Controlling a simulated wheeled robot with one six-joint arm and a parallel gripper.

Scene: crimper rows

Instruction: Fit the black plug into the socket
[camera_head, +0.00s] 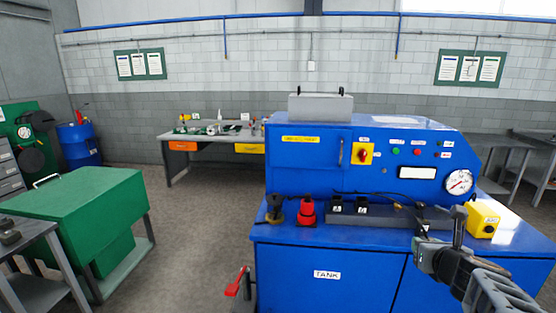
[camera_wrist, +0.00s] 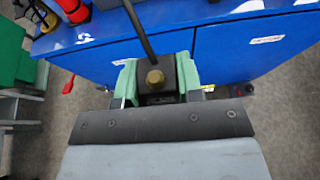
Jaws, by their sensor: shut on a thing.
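My gripper (camera_wrist: 157,92) is shut on a black block with a brass nut, which looks like the black plug (camera_wrist: 184,70); a dark cable or rod runs up from it. In the head view my gripper (camera_head: 436,256) is at the lower right, in front of the blue bench, and a dark upright part shows above it. A long dark block (camera_head: 385,215) with two small raised black parts lies on the bench ledge, to the left of my gripper. It may hold the socket, but I cannot make out an opening. The plug's front end is hidden.
On the ledge stand a red fitting (camera_head: 307,212), a black fitting with a yellowish base (camera_head: 275,211) and a yellow box (camera_head: 482,220). The blue bench (camera_head: 325,262) has a panel with a gauge (camera_head: 459,182). A green cabinet (camera_head: 80,205) stands left, with open floor between.

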